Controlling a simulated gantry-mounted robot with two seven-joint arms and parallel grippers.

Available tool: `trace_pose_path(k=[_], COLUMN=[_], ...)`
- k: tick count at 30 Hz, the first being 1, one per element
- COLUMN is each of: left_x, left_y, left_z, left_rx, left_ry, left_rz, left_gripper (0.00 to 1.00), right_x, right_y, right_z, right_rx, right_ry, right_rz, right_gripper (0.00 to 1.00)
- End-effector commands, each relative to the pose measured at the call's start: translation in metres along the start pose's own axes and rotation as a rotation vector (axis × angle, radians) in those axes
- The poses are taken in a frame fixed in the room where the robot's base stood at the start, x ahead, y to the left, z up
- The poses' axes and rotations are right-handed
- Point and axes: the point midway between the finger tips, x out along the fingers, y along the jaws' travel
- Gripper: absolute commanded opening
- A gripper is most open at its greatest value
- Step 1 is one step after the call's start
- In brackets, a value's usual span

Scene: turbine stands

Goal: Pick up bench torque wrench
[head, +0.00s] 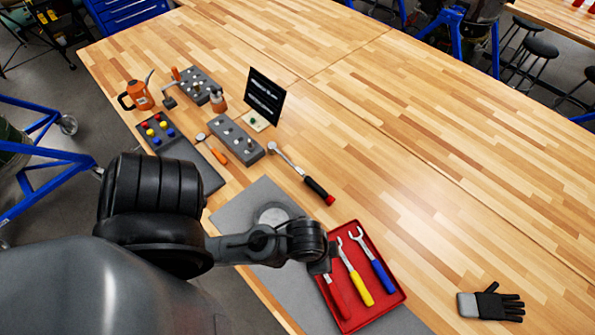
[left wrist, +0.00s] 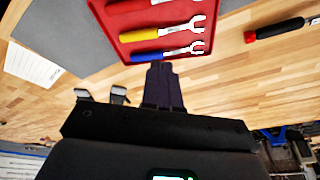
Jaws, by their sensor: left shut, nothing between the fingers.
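The torque wrench (head: 302,174), with a silver head and a black handle ending in red, lies on the bench beyond the red tray (head: 400,296). Its black and red handle also shows in the left wrist view (left wrist: 282,28) at the upper right, its head cut off. My left gripper (head: 322,264) is mostly hidden behind its own wrist, over the near-left part of the tray. In the left wrist view its fingers (left wrist: 160,70) are shut and empty, beside the blue wrench (left wrist: 150,56). The torque wrench is apart from the gripper. My right gripper is in neither view.
The tray holds a red wrench (head: 338,298), a yellow wrench (head: 358,284) and a blue wrench (head: 382,274). A grey socket block (head: 236,142) and an upright black sign (head: 264,97) stand near the torque wrench's head. A black glove (head: 492,304) lies right. The bench's right side is largely clear.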

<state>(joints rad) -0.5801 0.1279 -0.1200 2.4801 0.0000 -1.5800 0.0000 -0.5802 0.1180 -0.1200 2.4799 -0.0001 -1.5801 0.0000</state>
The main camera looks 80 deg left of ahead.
Motion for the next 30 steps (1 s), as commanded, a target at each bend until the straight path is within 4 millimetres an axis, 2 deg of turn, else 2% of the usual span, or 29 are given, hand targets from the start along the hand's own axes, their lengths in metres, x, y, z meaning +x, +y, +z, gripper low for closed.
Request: trace_pose_path(k=[11,23,30], left_x=[-0.0002,-0.0002,0.0001], left_y=[0.0025,0.0028,0.0007], left_z=[-0.0007,-0.0007,-0.0001], left_rx=[-0.01,-0.011,-0.003], left_ry=[0.001,0.002,0.0], left_rz=[0.008,0.009,0.002], left_gripper=[0.0,0.61,0.62], right_x=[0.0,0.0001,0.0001], right_y=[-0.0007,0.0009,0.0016], right_z=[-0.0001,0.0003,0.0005], right_rx=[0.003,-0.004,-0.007], right_ry=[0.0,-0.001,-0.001], right_rz=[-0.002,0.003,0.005], right_gripper=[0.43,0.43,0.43])
